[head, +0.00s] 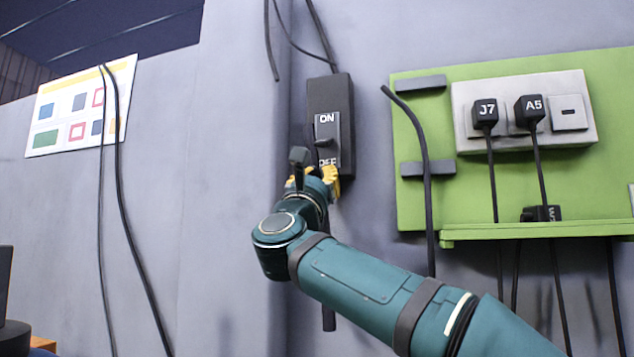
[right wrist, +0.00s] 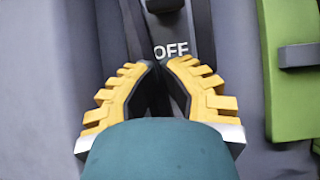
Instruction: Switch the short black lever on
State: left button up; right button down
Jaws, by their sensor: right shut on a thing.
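The black switch box (head: 343,100) is mounted on the grey wall, with ON printed above and OFF printed below. The short black lever (head: 328,132) is on its front. My left gripper is not in view.
A green panel (head: 410,205) to the right carries a pale socket plate (head: 590,110) with plugs J7 (head: 486,113) and A5 (head: 529,110). A loose black cable (head: 425,170) hangs between the switch and the sockets. A chart (head: 50,140) is on the left wall.

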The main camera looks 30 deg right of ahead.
aim_at(324, 142)
jog(key=shift+s+a+r, duration=0.1)
jog(key=shift+s+r, duration=0.15)
jog(key=shift+r, duration=0.25)
jog(key=shift+s+a+r, duration=0.1)
jog(key=shift+s+r, duration=0.15)
jog(key=shift+r, duration=0.25)
jog(key=shift+a+r, duration=0.15)
jog(key=shift+r, duration=0.1)
jog(key=shift+s+a+r, duration=0.15)
jog(key=shift+s+a, duration=0.1)
jog(key=shift+w+d, duration=0.15)
jog(key=shift+w, duration=0.1)
jog(key=shift+s, duration=0.1)
jog(key=shift+s+a+r+g+y+p, duration=0.2)
jog(key=shift+g+y+p, duration=0.3)
jog(key=shift+p, duration=0.4)
jog(key=shift+a, duration=0.1)
